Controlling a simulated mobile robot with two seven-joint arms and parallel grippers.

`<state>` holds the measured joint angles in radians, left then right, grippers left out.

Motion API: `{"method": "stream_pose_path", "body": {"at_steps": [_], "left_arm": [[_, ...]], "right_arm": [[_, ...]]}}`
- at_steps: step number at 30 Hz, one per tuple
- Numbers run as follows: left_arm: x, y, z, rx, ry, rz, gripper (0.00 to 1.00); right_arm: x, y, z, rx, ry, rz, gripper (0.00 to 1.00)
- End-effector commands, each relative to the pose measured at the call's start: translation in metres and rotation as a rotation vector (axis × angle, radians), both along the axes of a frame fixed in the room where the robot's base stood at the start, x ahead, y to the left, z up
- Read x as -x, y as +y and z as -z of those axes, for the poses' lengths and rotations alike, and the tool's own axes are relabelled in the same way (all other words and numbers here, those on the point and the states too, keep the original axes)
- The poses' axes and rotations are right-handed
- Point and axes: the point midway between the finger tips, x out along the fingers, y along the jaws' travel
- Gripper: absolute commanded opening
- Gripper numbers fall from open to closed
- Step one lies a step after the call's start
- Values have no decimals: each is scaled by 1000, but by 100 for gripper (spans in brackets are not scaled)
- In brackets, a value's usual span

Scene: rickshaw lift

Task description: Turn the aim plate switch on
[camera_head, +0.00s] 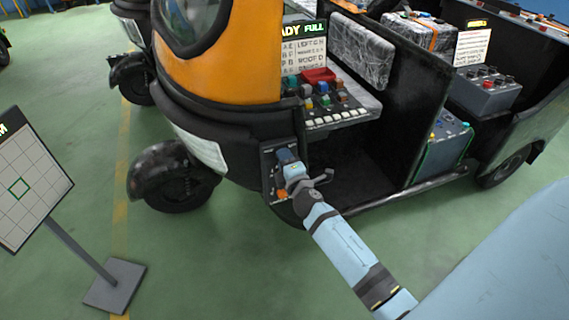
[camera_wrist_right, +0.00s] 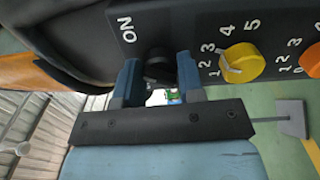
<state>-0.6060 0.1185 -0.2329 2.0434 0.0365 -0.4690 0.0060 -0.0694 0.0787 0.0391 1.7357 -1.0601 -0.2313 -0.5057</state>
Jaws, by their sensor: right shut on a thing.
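A dark control panel (camera_head: 268,172) is on the side of the rickshaw, by its open doorway. My right gripper (camera_head: 286,160) is at this panel. In the right wrist view, its blue fingers (camera_wrist_right: 158,78) are shut on a black switch (camera_wrist_right: 158,62), one finger on each side. The switch is partly hidden by the fingers. A white ON label (camera_wrist_right: 127,30) is on the panel beside it. The aim plate (camera_head: 32,180), a white grid board with a green square outline, stands on a post at the left. My left gripper is not in view.
A yellow dial (camera_wrist_right: 240,62) with numbers is close to the right finger in the wrist view, with an orange dial (camera_wrist_right: 313,60) beyond it. The rickshaw's front wheel (camera_head: 178,178) is left of the panel. Green floor (camera_head: 225,265) is clear in front.

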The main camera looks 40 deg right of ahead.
Motion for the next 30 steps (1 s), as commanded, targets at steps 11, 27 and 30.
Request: {"method": "stream_pose_path", "body": {"at_steps": [11,27,30], "left_arm": [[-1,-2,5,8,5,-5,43],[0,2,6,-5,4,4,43],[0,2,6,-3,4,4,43]], "right_arm": [[0,0,1,-212,-51,0,12],[0,0,0,-272,-64,1,12],[0,0,0,-272,-64,1,12]]}}
